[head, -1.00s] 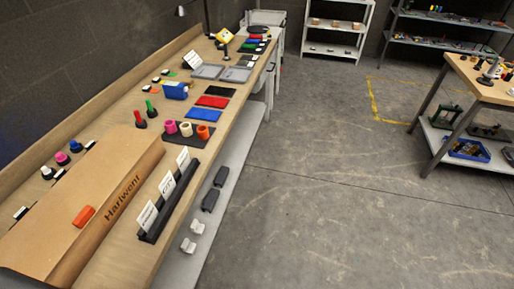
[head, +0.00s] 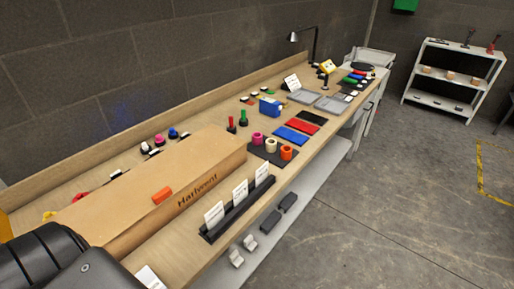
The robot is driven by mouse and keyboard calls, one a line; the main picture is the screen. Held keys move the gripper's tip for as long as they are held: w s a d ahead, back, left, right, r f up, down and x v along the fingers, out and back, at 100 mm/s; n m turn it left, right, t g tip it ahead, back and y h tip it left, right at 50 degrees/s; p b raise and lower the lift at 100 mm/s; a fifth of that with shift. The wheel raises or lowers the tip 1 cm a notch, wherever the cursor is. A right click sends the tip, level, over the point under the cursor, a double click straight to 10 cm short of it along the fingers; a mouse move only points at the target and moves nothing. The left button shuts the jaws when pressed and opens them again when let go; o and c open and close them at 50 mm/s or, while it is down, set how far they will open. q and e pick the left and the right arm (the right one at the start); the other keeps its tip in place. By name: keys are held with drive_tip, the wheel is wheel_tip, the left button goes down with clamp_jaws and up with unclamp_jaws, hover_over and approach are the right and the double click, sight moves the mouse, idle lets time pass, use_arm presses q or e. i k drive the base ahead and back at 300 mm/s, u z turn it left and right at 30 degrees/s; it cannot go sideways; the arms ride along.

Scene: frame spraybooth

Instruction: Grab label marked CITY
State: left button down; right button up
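A black card holder (head: 236,209) stands at the front edge of the bench beside a large brown box. It holds three white cards upright in a row: a near card (head: 214,214), a middle card (head: 240,192) and a far card (head: 262,173). Their print is too small to read now, so I cannot tell which one says CITY. Another white card (head: 149,278) lies at the bottom edge, partly cut off. A black part of my own arm fills the lower left corner. Neither gripper's fingers are in view.
Tape rolls (head: 271,146) stand on a dark mat beyond the holder. Black items (head: 270,221) lie on the lower shelf.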

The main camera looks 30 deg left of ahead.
sight(241, 192)
drive_tip(key=u, duration=1.1)
